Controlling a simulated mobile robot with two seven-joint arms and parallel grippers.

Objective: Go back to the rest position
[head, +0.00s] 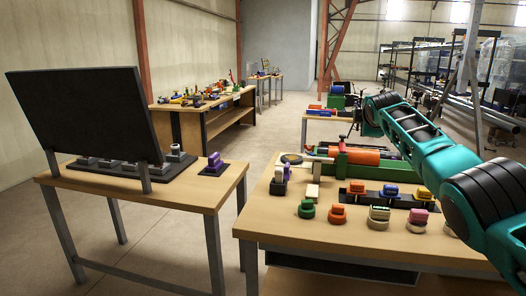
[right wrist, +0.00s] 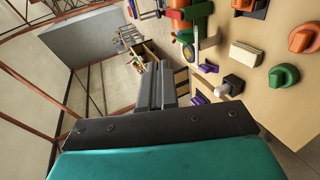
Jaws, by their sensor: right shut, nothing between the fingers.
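My right arm reaches in from the right in the head view, over the right-hand workbench (head: 262,218). Its gripper is small and dark at the arm's far end there. In the right wrist view my right gripper (right wrist: 156,80) is shut, with its two dark fingers together and nothing between them. It is held in the air, apart from the bench and the parts on it. My left gripper and left arm are not in view.
The right bench carries an orange cylinder (head: 362,157) on a green stand, a green knob (head: 306,209), an orange knob (head: 338,214) and other coloured parts. A left table (head: 190,200) holds a black panel (head: 85,112) and a purple part (head: 215,163). Floor shows between them.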

